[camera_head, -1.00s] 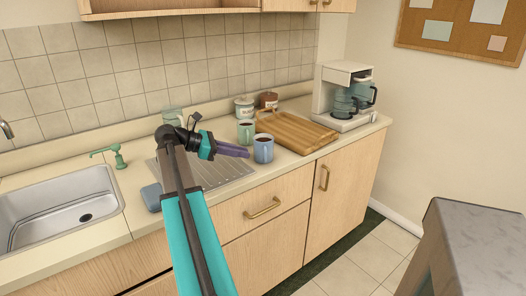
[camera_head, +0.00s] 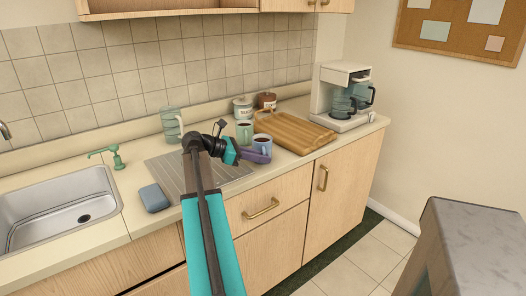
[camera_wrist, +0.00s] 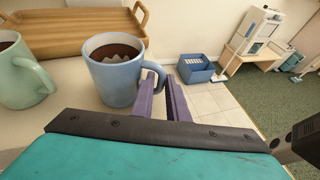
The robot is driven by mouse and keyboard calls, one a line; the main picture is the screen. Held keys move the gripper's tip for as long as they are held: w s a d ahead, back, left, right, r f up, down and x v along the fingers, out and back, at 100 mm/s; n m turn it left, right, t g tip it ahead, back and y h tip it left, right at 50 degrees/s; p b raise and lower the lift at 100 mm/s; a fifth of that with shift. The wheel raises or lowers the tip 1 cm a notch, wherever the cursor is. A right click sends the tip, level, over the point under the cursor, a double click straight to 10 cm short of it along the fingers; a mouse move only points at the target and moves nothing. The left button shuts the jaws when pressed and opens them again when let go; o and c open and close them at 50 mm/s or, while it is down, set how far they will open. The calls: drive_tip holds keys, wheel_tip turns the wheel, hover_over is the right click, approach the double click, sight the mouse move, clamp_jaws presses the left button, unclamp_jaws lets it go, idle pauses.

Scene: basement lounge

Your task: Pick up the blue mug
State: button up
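The blue mug (camera_head: 263,142), filled with dark liquid, stands upright on the counter near its front edge. In the wrist view the mug (camera_wrist: 115,75) is close, left of the fingers, with its handle (camera_wrist: 158,72) toward the right. My gripper (camera_head: 258,154) is beside the mug, on its near side. In the wrist view the purple fingers of my gripper (camera_wrist: 162,90) are apart, and the handle shows at the gap between their tips. Whether a finger touches the handle I cannot tell.
A green mug (camera_head: 244,131) stands just left of the blue mug. A wooden tray (camera_head: 295,132) lies behind and right. Two canisters (camera_head: 243,107) stand behind. A drainboard (camera_head: 190,174), blue sponge (camera_head: 153,198) and sink (camera_head: 60,208) are left. A coffee maker (camera_head: 345,96) is at right.

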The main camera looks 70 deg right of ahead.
sight(274, 168)
idle(0.3)
drive_tip(key=shift+x, duration=2.6)
drive_tip(key=shift+c, duration=0.5)
clamp_jaws()
drive_tip(key=shift+s+r, duration=0.1)
